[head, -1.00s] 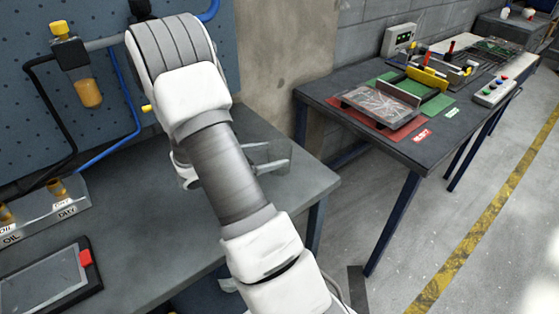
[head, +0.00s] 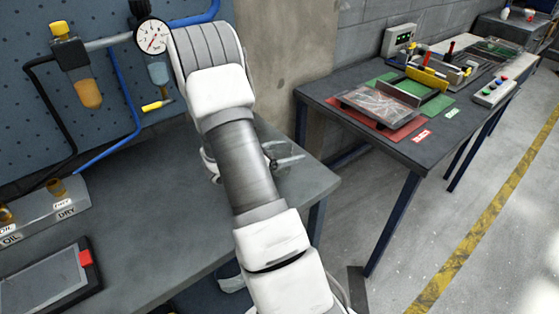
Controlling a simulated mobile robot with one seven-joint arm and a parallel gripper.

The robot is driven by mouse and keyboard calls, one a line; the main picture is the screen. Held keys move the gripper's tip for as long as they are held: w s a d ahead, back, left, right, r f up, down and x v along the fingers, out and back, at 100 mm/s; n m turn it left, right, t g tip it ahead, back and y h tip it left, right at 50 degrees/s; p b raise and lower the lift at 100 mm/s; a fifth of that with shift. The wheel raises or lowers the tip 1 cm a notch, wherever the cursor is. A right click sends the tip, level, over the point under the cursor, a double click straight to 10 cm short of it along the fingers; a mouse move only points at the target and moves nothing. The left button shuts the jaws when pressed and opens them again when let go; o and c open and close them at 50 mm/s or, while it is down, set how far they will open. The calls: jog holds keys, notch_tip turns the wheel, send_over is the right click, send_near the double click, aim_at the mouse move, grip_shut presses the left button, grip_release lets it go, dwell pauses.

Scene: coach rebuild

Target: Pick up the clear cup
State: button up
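A clear, bluish cup (head: 158,73) hangs below the round gauge (head: 152,37) on the pegboard, just left of my arm's upper link. It is small, and I cannot tell how it is fixed. My gripper (head: 286,160) is mostly hidden behind my arm, over the right part of the near bench. Only a grey finger and a dark part show past the arm. It is well apart from the clear cup, to its lower right. I cannot tell whether it is open or holds anything.
An amber cup (head: 88,93) hangs at the left. A rack (head: 38,215) marked OIL and DRY and a dark tablet (head: 45,280) are on the near bench (head: 150,205). A second bench (head: 330,115) with trays stands at the right, across a gap.

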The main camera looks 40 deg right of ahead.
jog(key=c, duration=0.7)
jog(key=shift+c, duration=0.2)
jog(key=shift+r, duration=0.1)
